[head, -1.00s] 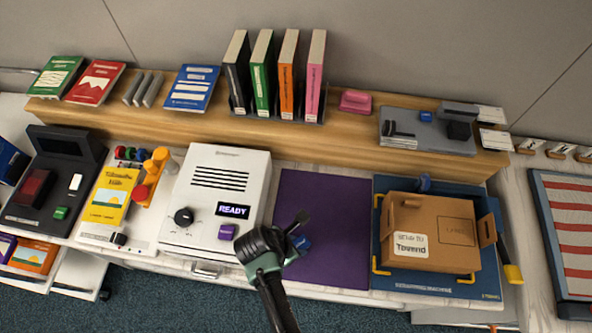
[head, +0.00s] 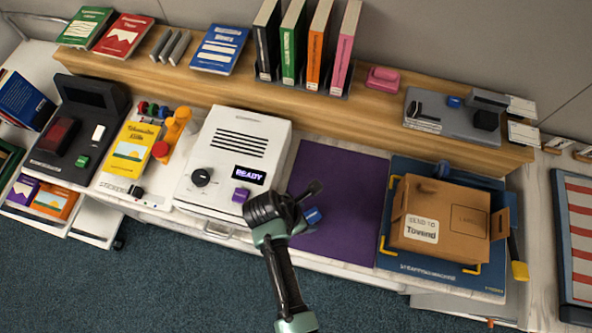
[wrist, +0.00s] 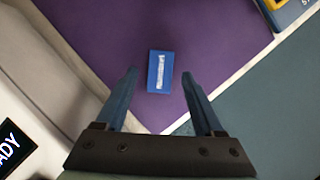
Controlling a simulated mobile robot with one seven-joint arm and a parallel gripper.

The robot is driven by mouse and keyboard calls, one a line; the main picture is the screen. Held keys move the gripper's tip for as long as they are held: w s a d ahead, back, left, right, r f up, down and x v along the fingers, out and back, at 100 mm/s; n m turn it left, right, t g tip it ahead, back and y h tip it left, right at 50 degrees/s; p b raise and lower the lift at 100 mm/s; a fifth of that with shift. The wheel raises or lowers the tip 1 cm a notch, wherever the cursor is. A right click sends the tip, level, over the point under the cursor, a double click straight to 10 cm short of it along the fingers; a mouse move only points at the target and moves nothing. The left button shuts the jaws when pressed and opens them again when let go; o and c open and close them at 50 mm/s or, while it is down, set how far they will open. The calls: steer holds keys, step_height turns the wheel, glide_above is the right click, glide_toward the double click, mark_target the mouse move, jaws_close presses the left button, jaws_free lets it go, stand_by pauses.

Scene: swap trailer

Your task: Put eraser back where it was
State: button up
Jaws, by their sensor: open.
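A small blue block with a white label (wrist: 160,72), which looks like an eraser, lies on the purple mat (head: 352,180). In the head view the block (head: 313,215) shows just right of my gripper (head: 303,203), partly hidden by it. In the wrist view my gripper (wrist: 159,76) is open, with its two fingers on either side of the block and apart from it. A pink block (head: 383,78), perhaps another eraser, sits on the wooden shelf, right of the upright books.
Left of the mat stands a white machine (head: 228,150) reading READY. Right of it, a cardboard box (head: 440,220) sits on a blue board (head: 400,262). A grey tray (head: 450,122) with small items lies on the shelf (head: 200,85). Most of the mat is bare.

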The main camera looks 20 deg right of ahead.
steer(key=w+v, duration=0.1)
steer(key=v, duration=0.9)
steer(key=w+a+r+m+t+y, duration=0.15)
steer(key=w+r+m+t, duration=0.55)
steer(key=w+r, duration=1.05)
step_height(320, 180, up, 18)
steer(key=w+a+m+t, duration=0.2)
steer(key=m+t, duration=0.2)
steer(key=t, duration=0.3)
step_height(320, 180, up, 16)
steer(key=s+a+m+t+y, duration=0.1)
steer(key=s+m+t+y, duration=0.1)
steer(key=m+t, duration=0.25)
steer(key=s+a+r+m+t+y+b, duration=0.1)
steer(key=s+r+m+t, duration=0.3)
steer(key=s+r+t, duration=0.4)
steer(key=shift+s+a+r+m+b, duration=0.3)
steer(key=shift+s+r, duration=1.7)
steer(key=shift+r, duration=2)
steer(key=shift+d, duration=0.1)
